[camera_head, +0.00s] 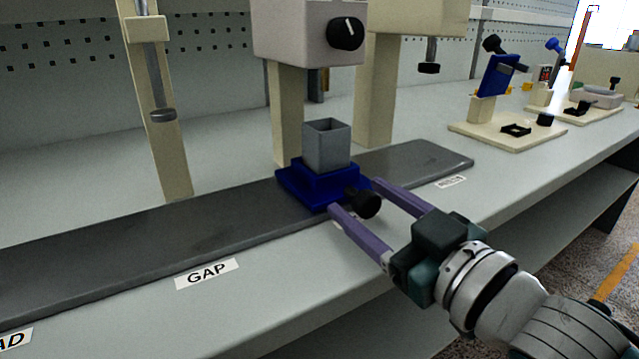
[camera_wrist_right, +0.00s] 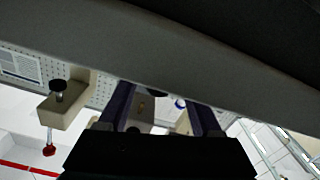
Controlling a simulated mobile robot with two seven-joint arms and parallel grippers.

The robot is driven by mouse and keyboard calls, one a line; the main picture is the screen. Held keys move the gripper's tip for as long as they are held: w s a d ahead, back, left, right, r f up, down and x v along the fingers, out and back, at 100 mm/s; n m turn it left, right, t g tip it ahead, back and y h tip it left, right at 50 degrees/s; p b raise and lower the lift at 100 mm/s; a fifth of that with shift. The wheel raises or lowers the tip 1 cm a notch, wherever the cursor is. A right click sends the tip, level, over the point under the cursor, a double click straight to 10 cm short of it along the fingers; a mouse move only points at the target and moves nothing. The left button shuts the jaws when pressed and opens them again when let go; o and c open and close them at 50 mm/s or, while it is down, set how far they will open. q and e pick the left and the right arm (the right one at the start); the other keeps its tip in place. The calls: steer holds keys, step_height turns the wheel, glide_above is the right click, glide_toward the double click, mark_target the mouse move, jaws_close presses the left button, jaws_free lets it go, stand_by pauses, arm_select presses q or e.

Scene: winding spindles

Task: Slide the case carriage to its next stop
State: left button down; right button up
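The case carriage is a blue block (camera_head: 299,181) on a long dark grey track (camera_head: 130,238). A grey, open-topped square case (camera_head: 327,146) stands upright on it. A black knob (camera_head: 366,204) sticks out of its front. The carriage is under the grey head with a black dial, right of the GAP label (camera_head: 207,273). My right gripper (camera_head: 356,196) is open, its two purple fingers spread either side of the knob; I cannot tell whether they touch it. The fingers also show apart in the right wrist view (camera_wrist_right: 162,110). My left gripper is not in view.
Cream posts (camera_head: 160,110) and a grey head (camera_head: 305,35) with a black dial stand behind the track. The track is clear left of the carriage and at its right end, near a small unreadable label (camera_head: 451,182). Cream stands (camera_head: 505,135) sit farther right.

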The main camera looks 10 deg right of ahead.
jaws_close()
stand_by(0.3)
stand_by(0.9)
